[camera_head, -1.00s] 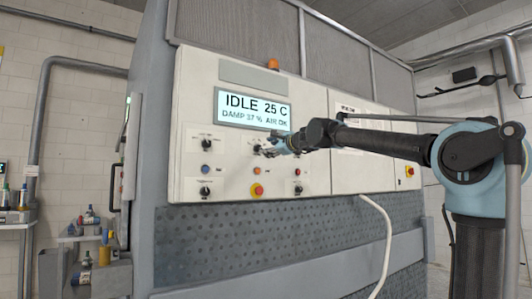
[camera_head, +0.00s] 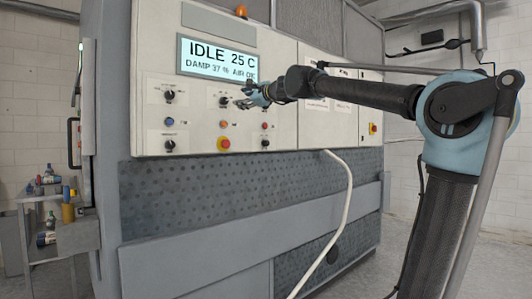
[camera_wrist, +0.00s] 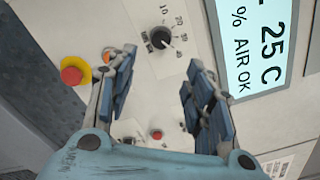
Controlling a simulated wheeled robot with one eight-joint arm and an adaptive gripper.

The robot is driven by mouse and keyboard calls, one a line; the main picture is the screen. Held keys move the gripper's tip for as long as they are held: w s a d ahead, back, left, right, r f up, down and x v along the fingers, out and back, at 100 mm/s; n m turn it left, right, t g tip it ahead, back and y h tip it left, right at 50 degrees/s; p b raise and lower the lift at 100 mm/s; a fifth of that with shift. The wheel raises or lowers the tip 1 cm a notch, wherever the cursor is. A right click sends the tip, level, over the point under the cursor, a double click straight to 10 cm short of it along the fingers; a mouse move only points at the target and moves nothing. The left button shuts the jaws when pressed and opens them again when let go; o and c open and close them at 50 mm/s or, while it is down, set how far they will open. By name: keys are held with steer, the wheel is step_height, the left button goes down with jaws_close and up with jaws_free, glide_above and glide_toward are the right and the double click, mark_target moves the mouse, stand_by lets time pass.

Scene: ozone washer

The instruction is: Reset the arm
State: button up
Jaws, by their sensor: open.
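My gripper (camera_head: 247,96) is in front of the machine's pale control panel (camera_head: 196,125), below the lit display (camera_head: 217,56), which reads IDLE 25 C, DAMP 37 %. My black and light-blue arm reaches in from the right. In the wrist view my gripper (camera_wrist: 161,65) has its two blue-padded fingers spread, with nothing between them. A black knob with a numbered scale (camera_wrist: 161,38) shows past the fingertips, apart from them. The display (camera_wrist: 255,45) is at the right there. A red button on a yellow base (camera_wrist: 74,71) is left of the fingers.
More knobs and buttons line the panel, including a red and yellow button (camera_head: 223,144). A white hose (camera_head: 348,205) hangs below it. A small cart (camera_head: 75,238) with bottles stands at the left. Grey floor is open at the lower right.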

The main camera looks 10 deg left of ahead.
steer(key=shift+f, duration=0.1)
steer(key=s+d+f+n+g+h, duration=0.2)
steer(key=s+d+f+n, duration=0.25)
steer(key=d+f, duration=0.6)
steer(key=s+d+f+n+g+h, duration=0.2)
steer(key=s+d+f+n, duration=0.3)
steer(key=f, duration=1.1)
steer(key=s+d+f+n+g+h, duration=0.25)
steer(key=s+d+f, duration=0.45)
steer(key=f, duration=0.7)
steer(key=s+d+f+n+g+h, duration=0.1)
steer(key=s+d+f+h, duration=0.1)
steer(key=s+d+f, duration=0.4)
steer(key=s+d+f+n+g+h, duration=0.1)
steer(key=s+d+f+h, duration=0.1)
steer(key=s+d+f, duration=0.4)
steer(key=s+d+f+n+g+h, duration=0.1)
steer(key=s+d+f+h, duration=0.2)
steer(key=f, duration=1.1)
steer(key=s+d, duration=0.2)
steer(key=d, duration=0.3)
steer(key=shift+s+f, duration=0.25)
steer(key=shift+s, duration=0.15)
steer(key=shift+w, duration=0.1)
steer(key=shift+w+f, duration=0.2)
steer(key=shift+w, duration=0.15)
